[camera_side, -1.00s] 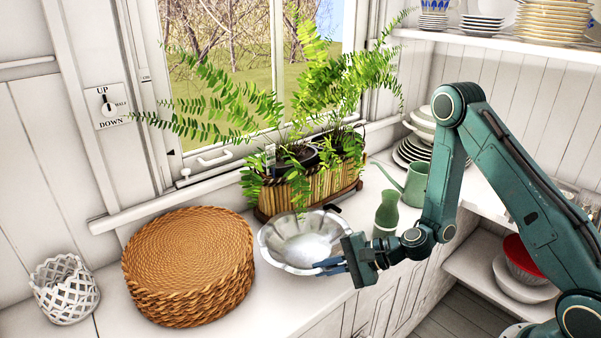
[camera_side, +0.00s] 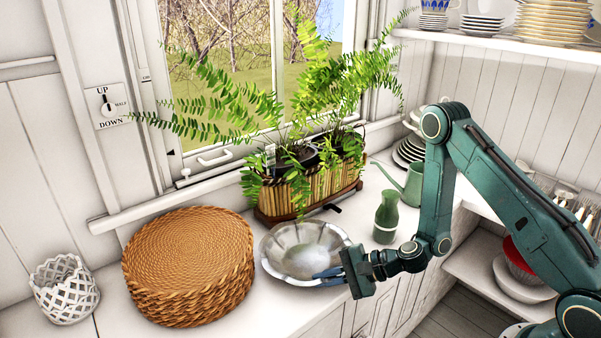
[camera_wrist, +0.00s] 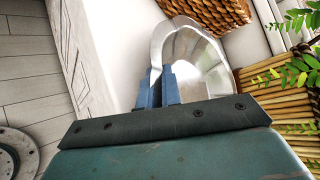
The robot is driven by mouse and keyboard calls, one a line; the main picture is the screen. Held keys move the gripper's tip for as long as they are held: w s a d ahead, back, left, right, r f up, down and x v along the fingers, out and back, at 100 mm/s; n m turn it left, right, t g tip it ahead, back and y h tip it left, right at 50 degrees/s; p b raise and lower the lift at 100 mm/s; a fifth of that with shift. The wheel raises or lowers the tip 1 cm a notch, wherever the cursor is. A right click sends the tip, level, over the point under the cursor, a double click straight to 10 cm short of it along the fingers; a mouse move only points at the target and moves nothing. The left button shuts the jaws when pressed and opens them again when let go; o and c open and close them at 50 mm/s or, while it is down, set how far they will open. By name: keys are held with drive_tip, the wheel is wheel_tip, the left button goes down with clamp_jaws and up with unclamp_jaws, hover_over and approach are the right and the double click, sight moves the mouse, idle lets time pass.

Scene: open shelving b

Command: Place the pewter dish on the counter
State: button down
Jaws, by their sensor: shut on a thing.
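The pewter dish (camera_side: 304,246) is a shiny, round, scalloped metal bowl at the counter's front edge, between the woven stack and the planter. It also shows in the wrist view (camera_wrist: 200,60). My gripper (camera_side: 328,274) is shut on the dish's near right rim; its blue fingers (camera_wrist: 157,86) straddle that rim in the wrist view. The dish sits upright or nearly so, at or just above the white counter (camera_side: 270,308). I cannot tell whether its underside touches the counter.
A round woven stack (camera_side: 188,262) stands close left of the dish. A fern planter (camera_side: 310,190) is behind it. A green bottle (camera_side: 386,217) and a green watering can (camera_side: 411,186) stand to the right. A white lattice basket (camera_side: 64,290) is far left.

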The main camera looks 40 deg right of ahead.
drive_tip(key=c, duration=1.6)
unclamp_jaws()
drive_tip(key=shift+f, duration=0.1)
drive_tip(key=shift+v, duration=3.8)
drive_tip(key=shift+a+r, duration=0.1)
drive_tip(key=shift+r, duration=0.15)
